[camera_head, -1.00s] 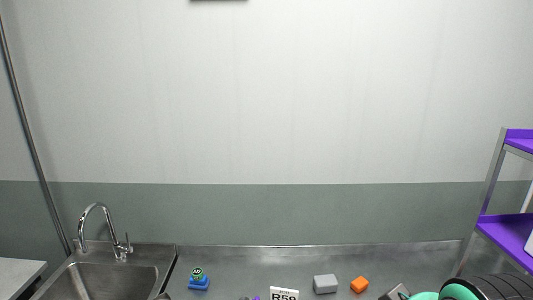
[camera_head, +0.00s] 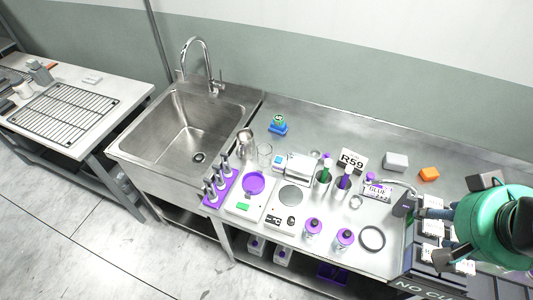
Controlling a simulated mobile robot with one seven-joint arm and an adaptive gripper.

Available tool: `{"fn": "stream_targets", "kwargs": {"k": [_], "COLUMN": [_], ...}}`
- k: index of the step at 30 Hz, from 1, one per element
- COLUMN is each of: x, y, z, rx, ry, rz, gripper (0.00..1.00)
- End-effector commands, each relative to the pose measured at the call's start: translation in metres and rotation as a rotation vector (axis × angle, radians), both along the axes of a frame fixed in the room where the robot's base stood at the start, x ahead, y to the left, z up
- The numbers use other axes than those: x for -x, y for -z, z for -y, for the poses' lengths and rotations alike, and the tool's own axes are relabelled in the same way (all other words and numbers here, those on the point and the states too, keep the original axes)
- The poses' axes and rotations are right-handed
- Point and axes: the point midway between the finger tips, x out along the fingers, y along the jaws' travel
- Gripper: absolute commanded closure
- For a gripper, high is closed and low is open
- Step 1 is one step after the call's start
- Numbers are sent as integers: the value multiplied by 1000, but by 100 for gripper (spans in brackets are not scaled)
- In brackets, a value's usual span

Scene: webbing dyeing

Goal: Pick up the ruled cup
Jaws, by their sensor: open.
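The cup is most likely the small clear glass beaker (camera_head: 265,153), standing upright on the steel counter just right of the sink. Any ruling on it is too small to make out. A metal jug (camera_head: 245,138) stands close by on its left. My gripper (camera_head: 464,219) is at the right edge of the view beside my teal arm, open, far to the right of the beaker. It is partly hidden by my arm, and nothing shows held in it.
A purple rack (camera_head: 219,190) and a scale with a purple dish (camera_head: 253,183) stand in front of the beaker. The back strip is mostly clear.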

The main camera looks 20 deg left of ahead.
Motion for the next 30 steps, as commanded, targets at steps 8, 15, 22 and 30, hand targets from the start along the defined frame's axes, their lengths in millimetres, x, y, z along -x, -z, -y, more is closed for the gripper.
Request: {"fn": "stream_targets", "kwargs": {"k": [8, 15, 22, 30], "x": [0, 0, 0, -13], "y": [0, 0, 0, -6], "z": [0, 0, 0, -6], "rx": [0, 0, 0, -16], "ry": [0, 0, 0, 13], "rz": [0, 0, 0, -14], "gripper": [45, 30, 30, 30]}}
